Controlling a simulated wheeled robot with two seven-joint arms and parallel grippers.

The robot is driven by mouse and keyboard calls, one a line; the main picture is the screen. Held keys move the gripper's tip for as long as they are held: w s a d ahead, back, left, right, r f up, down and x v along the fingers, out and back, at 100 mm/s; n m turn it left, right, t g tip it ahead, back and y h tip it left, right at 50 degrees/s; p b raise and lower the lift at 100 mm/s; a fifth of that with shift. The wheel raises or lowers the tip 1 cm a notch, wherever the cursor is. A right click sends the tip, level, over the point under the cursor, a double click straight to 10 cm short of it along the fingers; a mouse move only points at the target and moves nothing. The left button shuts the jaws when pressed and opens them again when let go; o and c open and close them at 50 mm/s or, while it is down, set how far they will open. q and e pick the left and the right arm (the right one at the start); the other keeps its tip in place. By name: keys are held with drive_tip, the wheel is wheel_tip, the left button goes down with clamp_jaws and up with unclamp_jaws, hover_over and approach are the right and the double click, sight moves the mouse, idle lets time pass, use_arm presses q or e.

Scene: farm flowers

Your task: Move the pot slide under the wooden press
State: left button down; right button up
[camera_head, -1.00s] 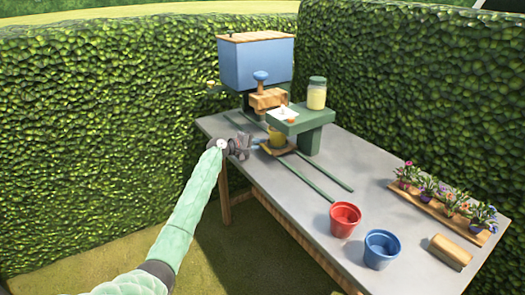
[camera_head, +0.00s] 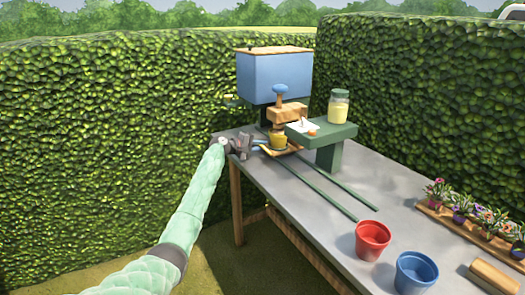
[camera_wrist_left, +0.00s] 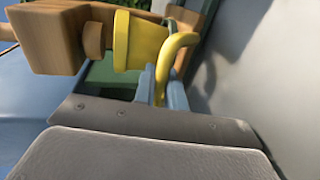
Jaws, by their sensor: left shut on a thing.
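The pot slide (camera_head: 291,150) is a small wooden tray on the green rails (camera_head: 318,187), carrying a yellow pot (camera_head: 277,140). In the left wrist view the press (camera_wrist_left: 47,40) has a short round plunger facing the mouth of the yellow pot (camera_wrist_left: 138,40), with a small gap. My left gripper (camera_head: 247,146) is at the slide's left side, shut on its curved yellow handle (camera_wrist_left: 178,45). My right gripper is not in view.
A blue hopper (camera_head: 273,72) stands behind the press. A green stand (camera_head: 330,135) with a jar (camera_head: 339,106) is right of the slide. A red pot (camera_head: 372,240), a blue pot (camera_head: 416,273) and potted flowers (camera_head: 461,207) are nearer the front right.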

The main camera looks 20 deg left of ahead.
use_arm(q)
drive_tip(key=shift+a, duration=0.1)
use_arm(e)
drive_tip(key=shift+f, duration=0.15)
use_arm(q)
drive_tip(key=c, duration=1.5)
unclamp_jaws()
drive_tip(key=shift+c, duration=0.2)
drive_tip(key=shift+s+a, duration=0.1)
